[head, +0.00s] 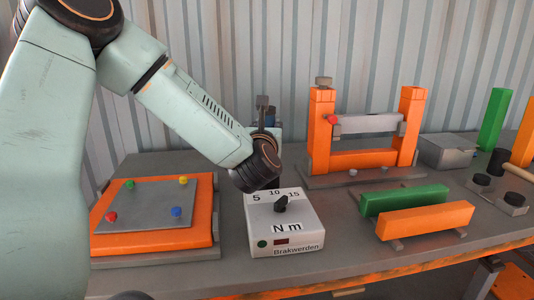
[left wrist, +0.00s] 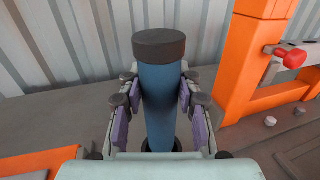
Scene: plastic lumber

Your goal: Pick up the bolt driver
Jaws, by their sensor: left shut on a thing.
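The bolt driver (left wrist: 160,92) is a blue upright cylinder with a dark cap in the left wrist view. My left gripper (left wrist: 157,100) has its purple-padded fingers on both sides of it and is shut on it. In the head view a small blue part of the bolt driver (head: 270,117) shows behind my left wrist. My left arm hides most of the gripper and the driver's lower end there. I cannot tell whether the driver touches the bench. My right gripper is not in view.
A white torque box (head: 285,238) with a dial stands in front of my left wrist. An orange board with a grey plate (head: 150,205) and coloured bolts lies left. An orange frame (head: 365,158) stands right, with green (head: 405,199) and orange bars (head: 425,220) before it.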

